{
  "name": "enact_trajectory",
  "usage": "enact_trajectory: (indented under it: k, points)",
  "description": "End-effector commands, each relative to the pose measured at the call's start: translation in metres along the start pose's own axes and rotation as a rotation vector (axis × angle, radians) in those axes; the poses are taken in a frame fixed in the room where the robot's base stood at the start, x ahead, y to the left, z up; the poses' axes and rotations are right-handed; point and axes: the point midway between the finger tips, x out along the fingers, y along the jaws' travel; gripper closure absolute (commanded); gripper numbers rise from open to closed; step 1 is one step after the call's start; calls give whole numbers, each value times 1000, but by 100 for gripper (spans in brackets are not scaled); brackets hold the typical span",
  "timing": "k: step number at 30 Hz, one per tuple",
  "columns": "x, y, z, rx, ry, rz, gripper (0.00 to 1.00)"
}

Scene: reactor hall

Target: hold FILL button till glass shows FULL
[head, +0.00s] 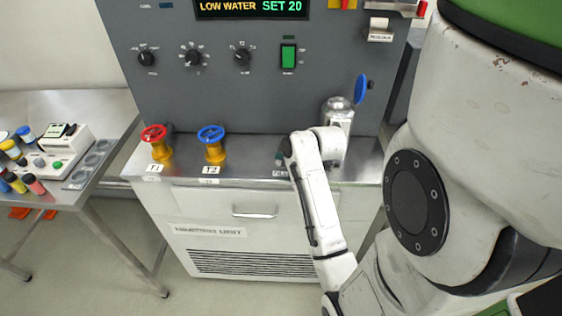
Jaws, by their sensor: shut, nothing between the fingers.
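The display (252,8) at the top of the panel reads LOW WATER SET 20. I cannot make out a FILL button; my arm covers part of the counter in front of the vessel. My white arm reaches up from the lower right and bends near the vessel's base. My gripper's fingers are hidden behind the arm, so I cannot see whether they touch anything.
A red valve wheel (153,133) and a blue one (211,134) stand on yellow bodies, labelled T1 and T2. The panel has black knobs (193,58), a green switch (288,55) and a blue lever (361,88). A side table (100,103) holds bottles and a small device.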

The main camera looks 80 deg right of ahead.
Motion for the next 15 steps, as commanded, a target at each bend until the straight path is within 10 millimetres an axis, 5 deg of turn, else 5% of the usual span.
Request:
enact_trajectory:
  k: [15]
  points:
    - [3,-2,3,1,0,1,100]
